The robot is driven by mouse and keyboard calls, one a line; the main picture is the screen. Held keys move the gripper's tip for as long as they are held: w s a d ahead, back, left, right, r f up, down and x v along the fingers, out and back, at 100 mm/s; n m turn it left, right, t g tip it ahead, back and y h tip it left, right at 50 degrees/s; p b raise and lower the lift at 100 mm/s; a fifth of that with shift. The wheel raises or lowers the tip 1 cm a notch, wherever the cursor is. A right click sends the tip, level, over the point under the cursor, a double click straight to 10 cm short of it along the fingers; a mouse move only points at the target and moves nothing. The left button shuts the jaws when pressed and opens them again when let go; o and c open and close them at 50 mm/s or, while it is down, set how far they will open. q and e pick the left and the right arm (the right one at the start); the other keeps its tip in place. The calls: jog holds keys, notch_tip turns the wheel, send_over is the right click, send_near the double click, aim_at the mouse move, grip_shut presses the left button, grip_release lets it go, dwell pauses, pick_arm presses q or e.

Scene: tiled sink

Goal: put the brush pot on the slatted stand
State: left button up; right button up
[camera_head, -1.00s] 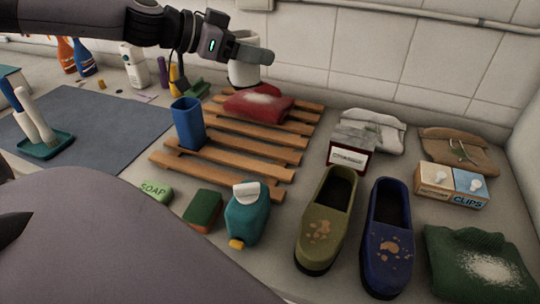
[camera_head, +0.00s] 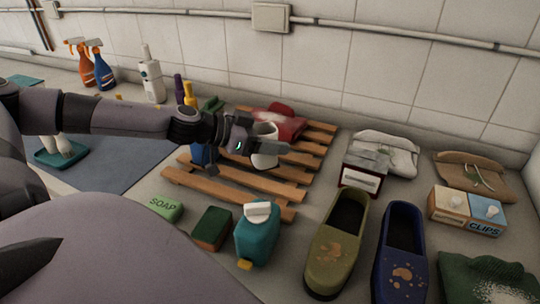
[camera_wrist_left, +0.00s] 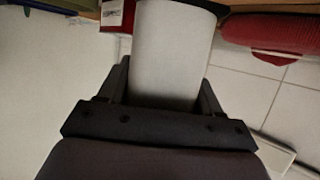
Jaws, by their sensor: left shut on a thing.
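The brush pot is a plain white cylinder (camera_head: 265,153), seen between the fingers of my left gripper (camera_head: 272,147). The gripper is shut on it, over the slatted stand. In the left wrist view the white pot (camera_wrist_left: 172,55) fills the space between the two dark fingers. The slatted stand (camera_head: 225,192) is a low rack of brown wooden slats at the middle of the counter. I cannot tell whether the pot's base touches the slats. My right gripper is not in view.
A teal bottle (camera_head: 258,238) and a sponge (camera_head: 212,229) stand in front; shoes (camera_head: 338,245) and a small box (camera_head: 363,172) are to the right.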

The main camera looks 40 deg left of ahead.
pick_arm(q)
jog(key=shift+f, duration=0.5)
jog(key=shift+a+f, duration=0.15)
jog(key=shift+f, duration=0.2)
jog(key=shift+f+b, duration=1.4)
jog(key=shift+b, duration=0.15)
jog(key=shift+f, duration=0.2)
jog(key=o, duration=1.2)
